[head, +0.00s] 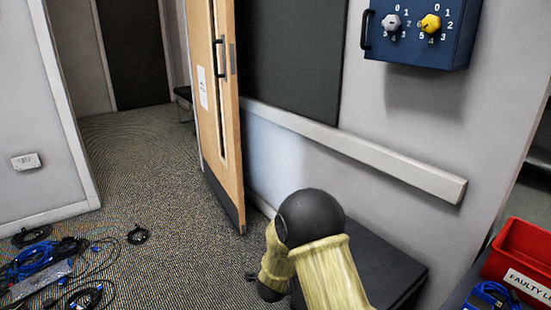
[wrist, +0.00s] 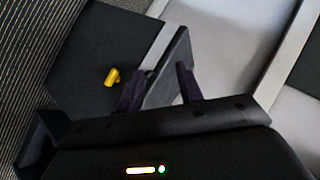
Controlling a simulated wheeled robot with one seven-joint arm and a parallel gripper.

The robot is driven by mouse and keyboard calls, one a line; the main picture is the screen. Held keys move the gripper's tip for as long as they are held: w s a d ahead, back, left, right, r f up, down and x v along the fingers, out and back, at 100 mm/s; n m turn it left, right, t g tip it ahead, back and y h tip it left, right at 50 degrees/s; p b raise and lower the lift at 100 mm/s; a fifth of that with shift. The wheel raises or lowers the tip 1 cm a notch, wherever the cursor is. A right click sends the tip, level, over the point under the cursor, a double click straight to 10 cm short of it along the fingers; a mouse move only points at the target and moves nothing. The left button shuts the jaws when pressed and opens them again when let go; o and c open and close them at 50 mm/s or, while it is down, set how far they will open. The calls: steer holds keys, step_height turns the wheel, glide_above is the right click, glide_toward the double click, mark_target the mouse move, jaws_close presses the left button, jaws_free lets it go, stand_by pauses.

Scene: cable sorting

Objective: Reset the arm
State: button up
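My arm shows in the head view with ribbed yellow sleeves and a dark rounded joint (head: 312,215). It is bent low in front of the wall, beside the open door. My gripper (wrist: 160,78) shows in the wrist view with its two dark fingers apart. I see nothing held between them. Beyond the fingers is a flat dark surface (wrist: 82,55) with a small yellow piece (wrist: 112,76) on it, left of the fingers. I cannot tell what the yellow piece is. In the head view I cannot make out the fingertips.
A wooden door (head: 212,95) stands open behind my arm. A dark low box (head: 385,262) is beside the arm. A blue dial box (head: 420,30) hangs on the wall. A red bin (head: 520,255) is at right. Tangled cables (head: 45,262) lie on the carpet at left.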

steer(key=s+d+r+n+g+y+p, duration=0.2)
steer(key=s+d+r+n+y, duration=0.1)
steer(key=s+r+n, duration=0.4)
steer(key=s+d+r+n+g+p, duration=0.25)
steer(key=s+d+r+n, duration=0.25)
steer(key=s, duration=0.5)
steer(key=s+d+r+n+g+p, duration=0.1)
steer(key=s+d+r+n+g, duration=0.3)
steer(key=s, duration=0.7)
step_height(320, 180, up, 38)
steer(key=p, duration=3.7)
steer(key=shift+w+a+t, duration=0.15)
steer(key=shift+w+t, duration=0.2)
